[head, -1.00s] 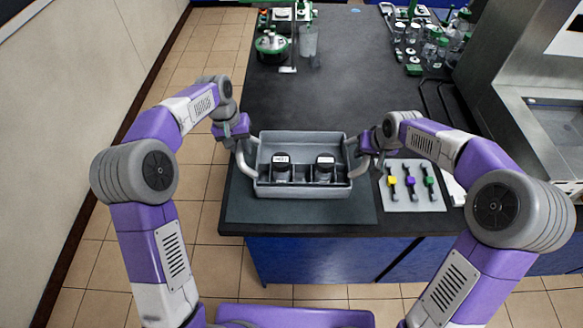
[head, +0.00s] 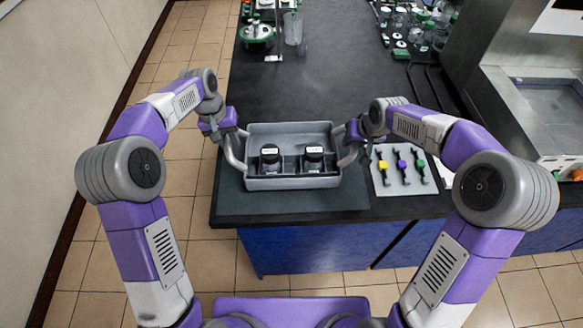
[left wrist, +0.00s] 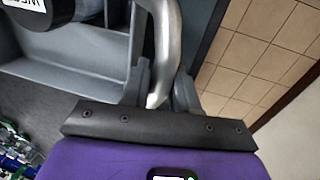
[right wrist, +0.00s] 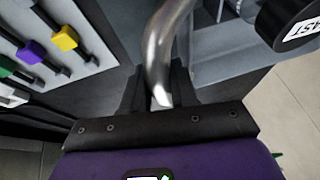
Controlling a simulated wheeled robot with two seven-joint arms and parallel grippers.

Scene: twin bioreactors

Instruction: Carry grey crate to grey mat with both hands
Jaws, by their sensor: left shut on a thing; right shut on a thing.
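The grey crate (head: 293,183) is level over the grey mat (head: 290,204) at the bench's front left. I cannot tell whether its base touches the mat. Two dark-capped bottles with white labels, the left one (head: 270,158) and the right one (head: 313,158), stand in its compartments. My left gripper (head: 235,134) is shut on the crate's left handle, a curved metal bar (left wrist: 165,50). My right gripper (head: 357,133) is shut on the right handle, which shows in the right wrist view (right wrist: 158,55). Much of the mat is hidden under the crate.
A light panel (head: 392,186) with yellow, purple and green clips lies just right of the mat. Glassware and green-topped equipment (head: 257,35) stand at the back. The middle of the dark bench (head: 330,85) is clear. A metal sink (head: 555,115) is at right.

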